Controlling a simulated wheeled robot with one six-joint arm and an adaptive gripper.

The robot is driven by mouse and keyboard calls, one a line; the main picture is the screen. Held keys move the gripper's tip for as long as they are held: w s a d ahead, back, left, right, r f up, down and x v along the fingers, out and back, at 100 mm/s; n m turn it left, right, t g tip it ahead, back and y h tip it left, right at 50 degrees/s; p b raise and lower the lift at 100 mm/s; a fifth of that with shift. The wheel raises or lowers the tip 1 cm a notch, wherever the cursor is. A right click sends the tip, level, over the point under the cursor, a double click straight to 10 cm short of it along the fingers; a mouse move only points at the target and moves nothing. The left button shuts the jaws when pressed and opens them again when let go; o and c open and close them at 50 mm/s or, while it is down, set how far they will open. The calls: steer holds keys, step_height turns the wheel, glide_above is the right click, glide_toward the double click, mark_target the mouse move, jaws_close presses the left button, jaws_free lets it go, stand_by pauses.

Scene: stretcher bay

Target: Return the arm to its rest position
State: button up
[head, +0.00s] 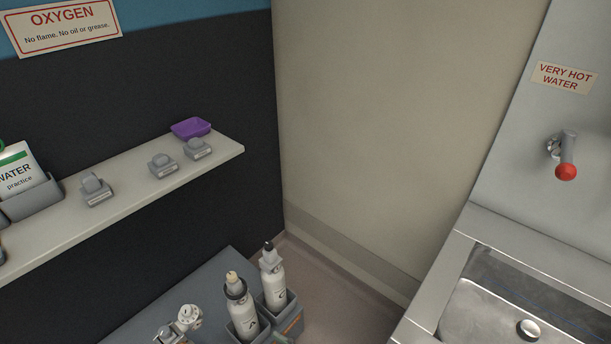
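My gripper is not in view, and I cannot make out any part of my arm. I cannot tell from this view how the arm is posed or whether the gripper holds anything. Two white cylinders stand upright in grey holders at the bottom centre. The left cylinder (242,314) has a cream top and a dark collar. The right cylinder (272,280) has a black top. A pale metal fitting (181,325) is cut off by the bottom edge, to the left of the cylinders.
A shelf (135,195) on the dark left wall carries several grey holders, a purple tray (191,128) and a water box (20,169). At right are a metal sink (490,315) and a red-tipped tap (566,165). Bare floor (345,305) lies between cylinders and sink.

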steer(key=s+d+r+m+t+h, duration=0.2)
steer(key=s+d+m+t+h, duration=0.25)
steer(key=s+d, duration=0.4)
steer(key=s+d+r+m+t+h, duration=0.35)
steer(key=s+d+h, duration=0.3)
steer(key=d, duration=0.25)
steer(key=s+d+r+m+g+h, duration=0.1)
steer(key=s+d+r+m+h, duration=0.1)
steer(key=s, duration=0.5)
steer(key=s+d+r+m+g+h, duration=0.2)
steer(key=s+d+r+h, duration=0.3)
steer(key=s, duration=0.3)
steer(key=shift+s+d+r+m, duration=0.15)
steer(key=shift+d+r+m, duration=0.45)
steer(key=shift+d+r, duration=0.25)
